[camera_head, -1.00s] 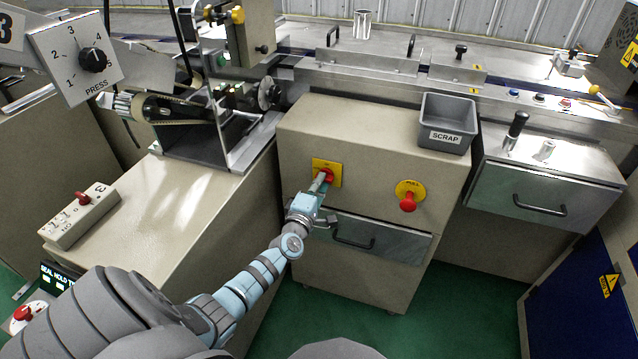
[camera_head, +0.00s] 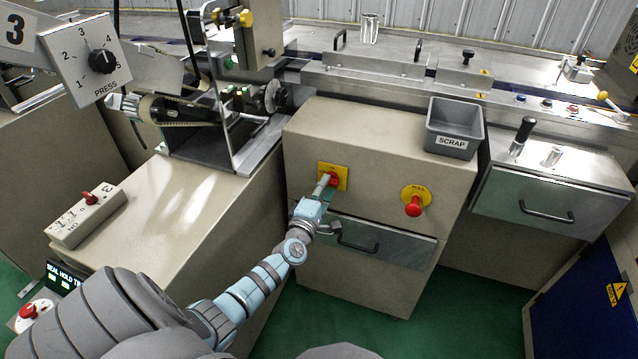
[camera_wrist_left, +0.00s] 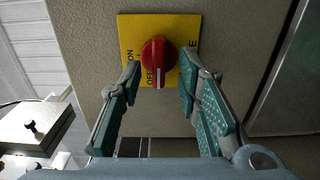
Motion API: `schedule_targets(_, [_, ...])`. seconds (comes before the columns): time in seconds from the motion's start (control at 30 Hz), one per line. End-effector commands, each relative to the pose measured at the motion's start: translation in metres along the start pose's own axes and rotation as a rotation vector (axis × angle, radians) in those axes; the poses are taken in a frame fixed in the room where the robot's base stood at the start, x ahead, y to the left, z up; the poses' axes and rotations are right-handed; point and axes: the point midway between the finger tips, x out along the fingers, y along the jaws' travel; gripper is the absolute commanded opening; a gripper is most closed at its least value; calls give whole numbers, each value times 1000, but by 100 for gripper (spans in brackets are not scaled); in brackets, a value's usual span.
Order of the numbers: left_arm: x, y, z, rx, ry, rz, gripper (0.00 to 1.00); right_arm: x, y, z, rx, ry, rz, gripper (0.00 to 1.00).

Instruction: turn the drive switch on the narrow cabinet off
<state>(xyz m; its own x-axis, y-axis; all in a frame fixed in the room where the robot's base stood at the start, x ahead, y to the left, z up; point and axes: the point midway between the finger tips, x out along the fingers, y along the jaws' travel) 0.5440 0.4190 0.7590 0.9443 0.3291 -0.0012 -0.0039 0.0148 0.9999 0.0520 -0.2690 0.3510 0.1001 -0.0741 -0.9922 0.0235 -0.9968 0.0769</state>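The drive switch is a red knob (camera_head: 333,180) on a yellow plate (camera_head: 343,170) on the front of the narrow cabinet (camera_head: 300,145). In the left wrist view the knob (camera_wrist_left: 158,56) is close ahead, and its white mark points down in the picture, beside the letters OFF. ON is printed to the left of the knob. My left gripper (camera_wrist_left: 161,72) is open, with one finger on each side of the knob and small gaps visible. In the head view the left gripper (camera_head: 325,188) is at the switch and partly hides it. My right gripper is not in view.
A red mushroom button (camera_head: 413,207) on a yellow plate is to the right on the same cabinet front. A steel drawer (camera_head: 400,245) is just below the gripper. A grey scrap bin (camera_head: 455,120) stands on the cabinet top. A lower cabinet with a red switch (camera_head: 90,198) is at left.

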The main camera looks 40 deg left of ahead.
Motion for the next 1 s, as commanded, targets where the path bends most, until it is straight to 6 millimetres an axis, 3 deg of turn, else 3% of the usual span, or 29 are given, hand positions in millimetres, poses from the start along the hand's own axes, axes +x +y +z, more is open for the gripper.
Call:
schedule_targets(0.3, [-81, -2, 0, 0, -1, -4, 31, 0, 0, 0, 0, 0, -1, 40])
schedule_targets(0.43, [-105, -1, 0, 1, 0, -3, 31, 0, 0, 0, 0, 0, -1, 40])
schedule_targets(0.57, [-114, 0, 0, 0, -1, -2, 31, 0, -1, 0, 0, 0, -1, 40])
schedule_targets(1.0, [-114, 0, 0, 0, 0, -1, 31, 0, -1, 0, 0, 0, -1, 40])
